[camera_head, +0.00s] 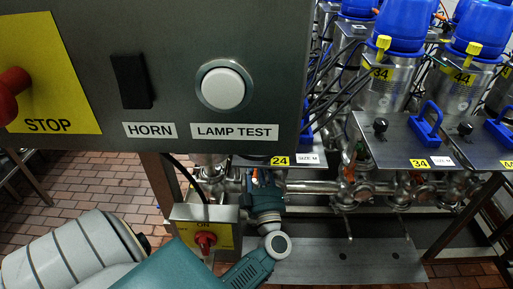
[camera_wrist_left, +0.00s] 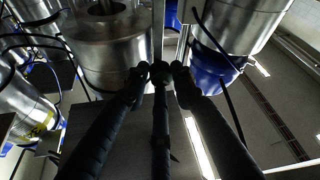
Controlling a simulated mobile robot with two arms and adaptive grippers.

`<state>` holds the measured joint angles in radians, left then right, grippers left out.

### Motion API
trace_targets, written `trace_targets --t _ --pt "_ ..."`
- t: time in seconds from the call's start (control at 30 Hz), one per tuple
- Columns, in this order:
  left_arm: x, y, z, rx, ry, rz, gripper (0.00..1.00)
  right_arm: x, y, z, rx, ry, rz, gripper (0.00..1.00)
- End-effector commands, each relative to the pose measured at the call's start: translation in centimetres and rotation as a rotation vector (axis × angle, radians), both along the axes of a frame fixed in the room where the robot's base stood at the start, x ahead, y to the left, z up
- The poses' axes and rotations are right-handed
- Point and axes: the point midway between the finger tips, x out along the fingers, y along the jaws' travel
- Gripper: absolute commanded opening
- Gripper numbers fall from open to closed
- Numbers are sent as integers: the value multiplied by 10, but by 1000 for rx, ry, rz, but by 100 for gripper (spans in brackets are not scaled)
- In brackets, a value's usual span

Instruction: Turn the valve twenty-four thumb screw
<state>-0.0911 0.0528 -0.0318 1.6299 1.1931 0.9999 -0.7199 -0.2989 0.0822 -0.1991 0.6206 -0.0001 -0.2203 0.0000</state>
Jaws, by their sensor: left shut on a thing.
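The yellow 24 label (camera_head: 280,161) sits on the front edge of a valve plate, mostly hidden behind the grey control box. My left gripper reaches up from below to this plate in the head view, with its fingertips hidden behind the box. In the left wrist view my left gripper (camera_wrist_left: 160,74) has its dark fingers closed together around a small black knob, the valve twenty-four thumb screw (camera_wrist_left: 160,66), mostly covered by the fingertips. How far the screw is turned cannot be told. My right gripper is not in view.
The control box (camera_head: 180,60) with a red stop button (camera_head: 12,96) and white lamp test button (camera_head: 222,87) hangs close above my arm. A red switch (camera_head: 205,239) is beside the forearm. Plates 34 (camera_head: 400,140) and 44 stand to the right, with pipes below.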

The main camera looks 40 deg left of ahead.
Motion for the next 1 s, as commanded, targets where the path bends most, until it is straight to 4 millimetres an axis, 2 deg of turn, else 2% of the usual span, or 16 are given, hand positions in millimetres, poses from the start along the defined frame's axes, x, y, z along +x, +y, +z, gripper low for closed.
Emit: trace_targets --t 0.1,0.4,1.0 --pt "-2 0 -6 58 74 -1 0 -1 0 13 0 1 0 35" --pt "-4 2 -9 187 181 -2 0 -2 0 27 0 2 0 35" --pt "-4 2 -12 241 228 -3 0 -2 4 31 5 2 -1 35"
